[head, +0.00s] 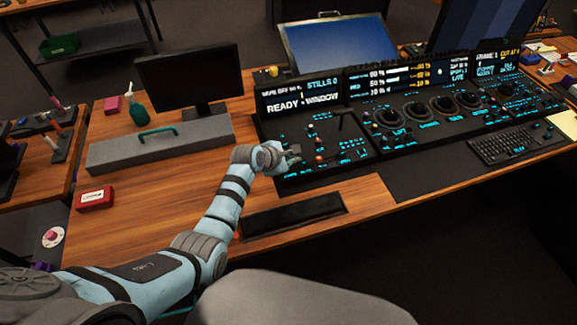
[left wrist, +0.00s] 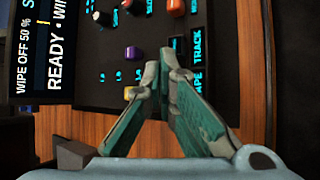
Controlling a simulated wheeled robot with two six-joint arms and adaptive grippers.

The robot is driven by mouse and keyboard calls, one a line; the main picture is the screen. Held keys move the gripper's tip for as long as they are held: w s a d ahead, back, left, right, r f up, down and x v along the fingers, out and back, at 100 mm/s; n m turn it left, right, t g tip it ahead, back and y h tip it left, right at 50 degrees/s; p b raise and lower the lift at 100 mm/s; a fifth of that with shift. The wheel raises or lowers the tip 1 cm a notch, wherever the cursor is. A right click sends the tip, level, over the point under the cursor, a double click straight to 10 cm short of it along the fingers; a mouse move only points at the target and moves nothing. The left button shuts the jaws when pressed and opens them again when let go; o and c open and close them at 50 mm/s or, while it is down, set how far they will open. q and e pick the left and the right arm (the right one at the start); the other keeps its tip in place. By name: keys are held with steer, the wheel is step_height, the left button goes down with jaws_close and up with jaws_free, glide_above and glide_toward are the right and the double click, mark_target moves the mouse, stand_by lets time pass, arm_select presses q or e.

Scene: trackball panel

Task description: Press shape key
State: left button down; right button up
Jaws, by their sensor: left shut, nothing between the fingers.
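The dark control panel (head: 310,135) stands on the desk with glowing blue labels. My left gripper (head: 293,152) is over the panel's left section, near its front edge. In the left wrist view my left gripper (left wrist: 167,60) is shut and empty, its green and grey fingers together. The tips are just beside a dark key (left wrist: 177,45) by the label "TRACK". A label ending in "APE" (left wrist: 198,83) is partly hidden beside a finger. The key by that label is hidden behind the fingers. I cannot tell whether the tips touch the panel.
A purple knob (left wrist: 134,53) and a yellow knob (left wrist: 130,92) stand close to the fingers. A grey box with a green handle (head: 160,142) and a monitor (head: 188,78) are at the left. A keyboard (head: 515,143) lies at the right.

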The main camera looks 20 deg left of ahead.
mark_target(290, 168)
arm_select(q)
steer(key=shift+f, duration=0.1)
stand_by(0.5)
steer(key=shift+f, duration=0.35)
steer(key=shift+f+b, duration=0.35)
steer(key=shift+f, duration=0.2)
stand_by(0.6)
steer(key=shift+r+p, duration=1)
steer(key=shift+p, duration=0.15)
step_height(290, 168, up, 5)
steer(key=p, duration=0.6)
steer(key=shift+r, duration=0.1)
stand_by(0.4)
